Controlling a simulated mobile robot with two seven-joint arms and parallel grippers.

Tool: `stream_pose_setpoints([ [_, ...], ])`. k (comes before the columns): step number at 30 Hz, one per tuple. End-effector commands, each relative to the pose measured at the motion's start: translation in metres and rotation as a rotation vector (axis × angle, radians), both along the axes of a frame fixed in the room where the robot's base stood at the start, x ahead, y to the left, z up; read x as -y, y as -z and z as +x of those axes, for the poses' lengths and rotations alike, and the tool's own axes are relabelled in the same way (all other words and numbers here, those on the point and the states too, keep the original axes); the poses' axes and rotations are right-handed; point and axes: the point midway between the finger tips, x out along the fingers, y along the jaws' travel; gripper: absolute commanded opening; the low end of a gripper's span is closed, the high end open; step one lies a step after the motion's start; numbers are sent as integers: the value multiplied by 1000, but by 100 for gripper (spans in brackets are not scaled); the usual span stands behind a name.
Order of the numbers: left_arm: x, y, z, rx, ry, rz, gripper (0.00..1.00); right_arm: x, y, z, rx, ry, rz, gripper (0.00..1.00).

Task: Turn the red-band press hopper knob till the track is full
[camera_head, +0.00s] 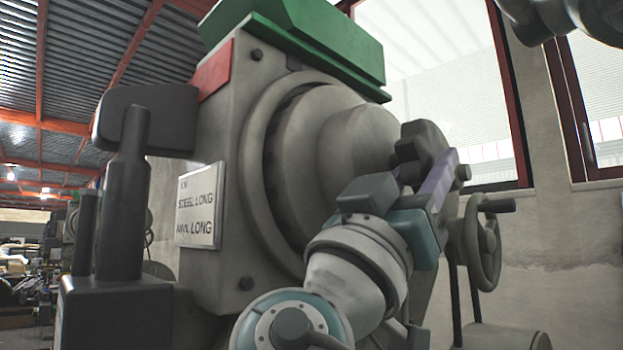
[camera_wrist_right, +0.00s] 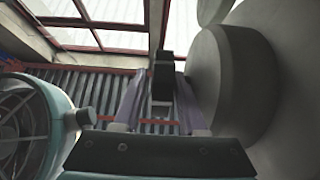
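The grey press (camera_head: 225,130) fills the middle of the head view, with a red band (camera_head: 214,72) near its top left and a green cover on top. Its big round hopper drum (camera_head: 335,150) faces right; it also shows as grey discs in the right wrist view (camera_wrist_right: 235,80). A dark knob (camera_head: 425,143) stands in front of the drum. My right gripper (camera_head: 430,165) has its purple fingers on both sides of this knob. In the right wrist view the fingers close in on the dark knob (camera_wrist_right: 163,75) and appear to touch it. My left gripper is not in view. I cannot make out the track.
A label plate (camera_head: 200,205) reads steel long and anvil long. Dark upright posts (camera_head: 125,190) stand at left. A handwheel (camera_head: 480,240) stands right of my right gripper. Red-framed windows (camera_head: 440,70) and a wall are behind; the hall opens at far left.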

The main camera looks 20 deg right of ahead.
Motion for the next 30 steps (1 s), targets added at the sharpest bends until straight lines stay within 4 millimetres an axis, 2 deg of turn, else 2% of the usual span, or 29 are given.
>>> stream_pose_setpoints([
  [8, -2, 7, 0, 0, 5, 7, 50, -6, 9, -1, -4, -4, 1, 41],
  [15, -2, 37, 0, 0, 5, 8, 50, -39, 40, -15, -4, -5, 3, 41],
  [21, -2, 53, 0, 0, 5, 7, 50, -64, 58, -26, -4, -3, 2, 41],
  [30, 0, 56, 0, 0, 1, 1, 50, -73, 61, -30, -2, 0, 0, 41],
])
